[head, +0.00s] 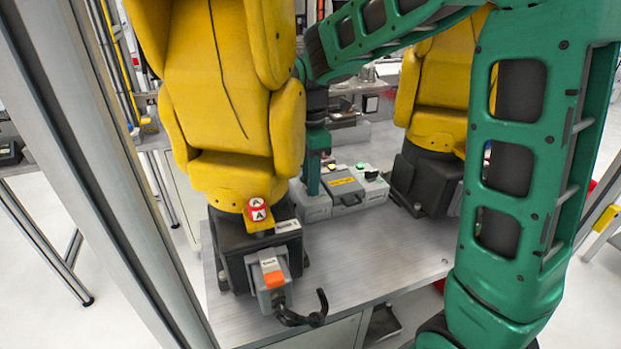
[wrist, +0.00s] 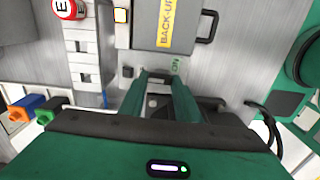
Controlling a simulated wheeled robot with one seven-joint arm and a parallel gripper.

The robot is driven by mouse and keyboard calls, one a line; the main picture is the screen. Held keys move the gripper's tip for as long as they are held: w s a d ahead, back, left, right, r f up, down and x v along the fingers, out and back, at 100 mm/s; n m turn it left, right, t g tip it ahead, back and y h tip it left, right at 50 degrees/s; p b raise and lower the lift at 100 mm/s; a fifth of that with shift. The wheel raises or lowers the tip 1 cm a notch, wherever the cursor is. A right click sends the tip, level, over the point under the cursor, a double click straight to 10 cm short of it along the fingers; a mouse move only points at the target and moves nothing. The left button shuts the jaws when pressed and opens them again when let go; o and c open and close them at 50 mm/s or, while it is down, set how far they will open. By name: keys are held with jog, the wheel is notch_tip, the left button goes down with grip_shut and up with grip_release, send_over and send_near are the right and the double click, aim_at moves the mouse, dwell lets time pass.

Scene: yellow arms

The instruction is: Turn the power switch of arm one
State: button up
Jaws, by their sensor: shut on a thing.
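My gripper (head: 314,185) reaches down onto the left end of the grey control box (head: 313,207) between the two yellow arms. The near yellow arm (head: 215,90) stands on a dark base at left, with a small label (head: 287,225) too small to read surely.
A box with a yellow BACK-UP label (wrist: 166,25) and a handle (wrist: 208,26) adjoins the switch. A second yellow arm (head: 440,90) stands at right. The metal table (head: 370,255) is clear in front.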

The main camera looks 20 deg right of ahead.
jog(key=shift+w+d+r, duration=0.1)
jog(key=shift+w+d, duration=0.1)
dwell(0.4)
jog(key=o, duration=0.8)
jog(key=shift+n, duration=0.3)
jog(key=shift+a, duration=0.1)
notch_tip(320, 180, up, 11)
jog(key=shift+f, duration=0.2)
